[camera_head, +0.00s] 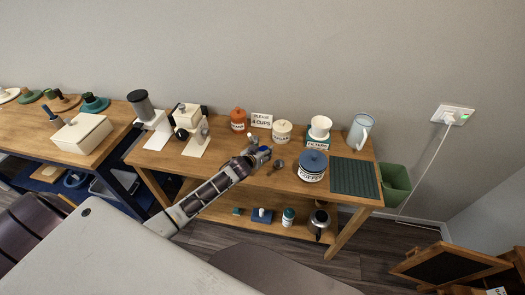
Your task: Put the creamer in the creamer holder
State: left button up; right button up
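My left gripper (261,153) reaches over the wooden table from the lower left. It is small and dark here, and I cannot tell whether its fingers are open or shut, or whether it holds anything. No thing in view is clearly readable as the creamer or its holder. An orange lidded jar (238,119) and a cream jar (282,131) labelled sugar stand behind the gripper. A white jar with a green lid (288,217) and a small blue tray with a white item (262,215) are on the lower shelf. My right gripper is out of view.
A blue-lidded coffee jar (312,166) stands right of the gripper, with a dark spoon (277,165) between. A filter stand (319,132), a pitcher (360,130) and a green ribbed mat (353,178) are at right. Coffee machines (188,128) stand at left.

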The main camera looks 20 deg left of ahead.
pick_arm(q)
jog(key=shift+r, duration=0.15)
jog(key=shift+v, duration=6)
jog(key=shift+o, duration=0.8)
